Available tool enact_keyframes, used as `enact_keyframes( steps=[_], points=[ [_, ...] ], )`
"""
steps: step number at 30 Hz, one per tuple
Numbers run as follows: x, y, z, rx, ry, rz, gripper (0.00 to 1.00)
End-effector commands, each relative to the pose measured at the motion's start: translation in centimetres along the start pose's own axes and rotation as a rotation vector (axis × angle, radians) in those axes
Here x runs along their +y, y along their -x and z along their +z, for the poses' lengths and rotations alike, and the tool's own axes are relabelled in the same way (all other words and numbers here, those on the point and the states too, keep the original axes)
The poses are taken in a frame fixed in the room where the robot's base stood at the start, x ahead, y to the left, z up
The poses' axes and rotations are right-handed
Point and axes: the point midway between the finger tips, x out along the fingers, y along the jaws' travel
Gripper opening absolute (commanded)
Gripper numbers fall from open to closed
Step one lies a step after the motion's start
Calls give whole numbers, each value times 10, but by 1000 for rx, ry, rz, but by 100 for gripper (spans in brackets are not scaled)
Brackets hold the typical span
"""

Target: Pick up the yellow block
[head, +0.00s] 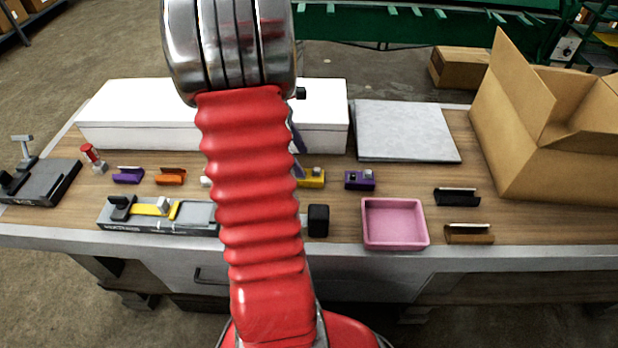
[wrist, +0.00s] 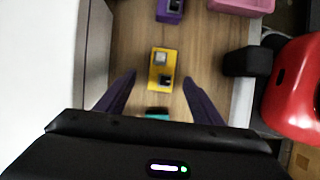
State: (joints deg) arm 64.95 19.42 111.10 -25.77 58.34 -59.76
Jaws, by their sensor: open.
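The yellow block (head: 313,179) lies on the wooden workbench, just right of my red arm in the head view, which hides part of its surroundings. In the wrist view the yellow block (wrist: 161,69) shows from above, with a light knob and a dark knob on top. My gripper (wrist: 160,90) is open, its two dark fingers apart on either side of the block's near end in the picture. Nothing is held between the fingers. In the head view my gripper is mostly hidden behind the arm, with a bit of dark finger (head: 297,139) showing.
A purple block (head: 360,180) lies right of the yellow one. A black block (head: 318,220) and a pink tray (head: 395,223) stand nearer the front edge. A long white box (head: 325,115) stands behind. A teal piece (wrist: 157,115) shows between the fingers' bases.

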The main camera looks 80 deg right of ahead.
Motion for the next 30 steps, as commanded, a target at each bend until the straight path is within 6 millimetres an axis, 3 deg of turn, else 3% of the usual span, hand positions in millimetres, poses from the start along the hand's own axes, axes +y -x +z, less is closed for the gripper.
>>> enact_keyframes(
  steps=[3, 17, 30],
  points=[
    [0, -10, 0, 0, -1, 0, 61],
    [-1, -17, 0, 0, 0, -1, 61],
    [-4, -63, -2, 0, 0, 0, 61]
  ],
)
